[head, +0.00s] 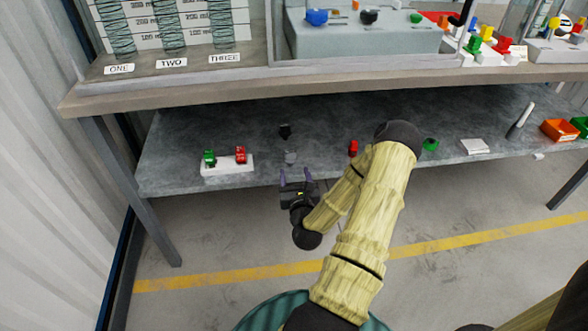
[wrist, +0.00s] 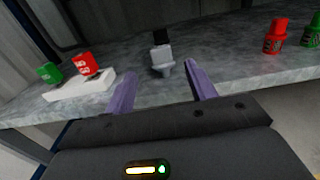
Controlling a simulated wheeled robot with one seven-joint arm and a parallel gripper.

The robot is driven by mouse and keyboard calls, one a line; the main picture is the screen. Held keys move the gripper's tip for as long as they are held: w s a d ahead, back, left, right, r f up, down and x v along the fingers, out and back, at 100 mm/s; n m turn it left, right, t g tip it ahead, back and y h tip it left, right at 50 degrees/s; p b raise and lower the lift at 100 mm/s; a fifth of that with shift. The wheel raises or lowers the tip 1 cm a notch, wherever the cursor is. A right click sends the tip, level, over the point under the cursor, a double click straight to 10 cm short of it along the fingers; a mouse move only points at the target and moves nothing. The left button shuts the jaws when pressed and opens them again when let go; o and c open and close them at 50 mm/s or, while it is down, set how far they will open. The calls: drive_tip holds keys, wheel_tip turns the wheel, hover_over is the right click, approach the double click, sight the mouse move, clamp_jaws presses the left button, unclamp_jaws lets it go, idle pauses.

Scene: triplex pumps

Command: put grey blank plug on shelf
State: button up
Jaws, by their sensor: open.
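The grey blank plug (head: 290,157) stands on the grey lower shelf (head: 225,115), near its front edge. In the wrist view the grey plug (wrist: 163,62) shows ahead of my gripper, roughly in line with the gap between the fingers. My gripper (head: 296,176) is open and empty, just in front of the shelf edge; its two purple fingers (wrist: 160,86) are spread apart, short of the plug. A dark plug (head: 285,131) stands right behind the grey one, and it also shows in the wrist view (wrist: 161,36).
A white block (head: 228,169) with a green and a red plug sits to the left. A red plug (head: 353,148) and a green piece (head: 430,144) lie to the right. The upper bench (head: 170,88) overhangs the shelf. The shelf between block and grey plug is clear.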

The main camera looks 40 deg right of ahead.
idle(0.6)
drive_tip(key=w+a+n+g+y, duration=0.25)
drive_tip(key=a+n+y, duration=0.25)
drive_tip(key=a+n, duration=0.5)
drive_tip(key=w+a+n+g+y, duration=0.3)
drive_tip(key=a+n, duration=0.4)
drive_tip(key=n, duration=0.7)
drive_tip(key=s+a+r+n+g, duration=0.3)
drive_tip(key=s+a+r+n, duration=0.2)
drive_tip(key=s+n, duration=0.3)
drive_tip(key=s+a+r+n+g+y, duration=0.1)
drive_tip(key=s+a+r+n+g, duration=0.3)
drive_tip(key=s+a+r+n, duration=0.2)
drive_tip(key=s+n, duration=0.2)
drive_tip(key=n, duration=0.2)
drive_tip(key=shift+y, duration=0.3)
